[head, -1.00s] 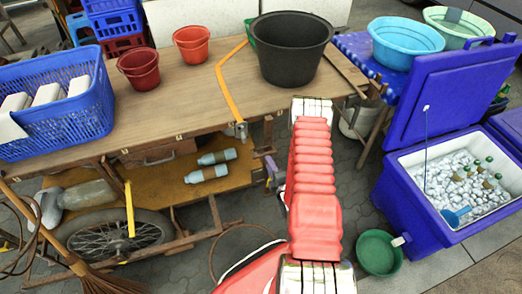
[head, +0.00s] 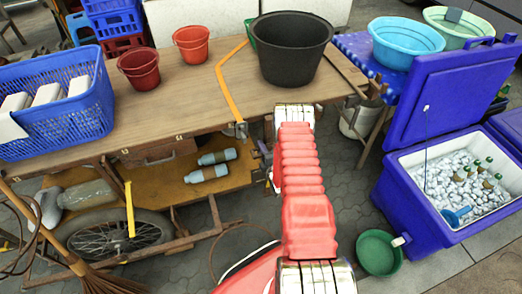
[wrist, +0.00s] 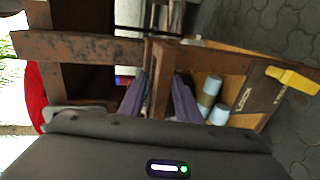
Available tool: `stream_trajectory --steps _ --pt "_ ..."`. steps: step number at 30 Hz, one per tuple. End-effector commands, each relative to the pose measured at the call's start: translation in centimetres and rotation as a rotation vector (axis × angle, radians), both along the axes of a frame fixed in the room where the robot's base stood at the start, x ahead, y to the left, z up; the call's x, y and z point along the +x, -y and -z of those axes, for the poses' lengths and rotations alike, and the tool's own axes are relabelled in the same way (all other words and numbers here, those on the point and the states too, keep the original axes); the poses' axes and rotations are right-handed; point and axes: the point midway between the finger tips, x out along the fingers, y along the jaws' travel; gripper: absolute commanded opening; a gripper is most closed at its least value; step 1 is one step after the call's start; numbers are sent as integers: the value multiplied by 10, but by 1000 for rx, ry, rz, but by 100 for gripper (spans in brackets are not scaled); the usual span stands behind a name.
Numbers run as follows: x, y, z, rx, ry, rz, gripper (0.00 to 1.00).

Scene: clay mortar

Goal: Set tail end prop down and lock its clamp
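The wooden cart (head: 190,85) stands across the head view. Its tail-end prop and clamp are not clearly told apart from the frame; a small metal fitting (head: 241,129) hangs at its front edge, left of my arm. In the wrist view two purple-grey fingers of my gripper (wrist: 160,80) are spread on either side of a worn brown post (wrist: 161,92). A gap shows beside the left finger; whether the right finger touches the post I cannot tell. In the head view my red arm hides most of the gripper, at the cart's right end.
Bottles (head: 209,172) lie on the cart's lower shelf, near a spoked wheel (head: 105,240) and a yellow bar (head: 130,208). A black tub (head: 291,55) stands on top. A blue cooler (head: 400,215) and green basin (head: 377,252) stand right.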

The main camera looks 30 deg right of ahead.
Motion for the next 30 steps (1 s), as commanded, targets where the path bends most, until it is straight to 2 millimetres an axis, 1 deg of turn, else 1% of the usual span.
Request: stream_trajectory --steps 5,6,18,30 --pt "0 0 0 0 0 0 30" --pt "0 0 0 0 0 0 29" --pt "0 0 0 0 0 0 1" --pt "-1 0 0 0 0 0 0"
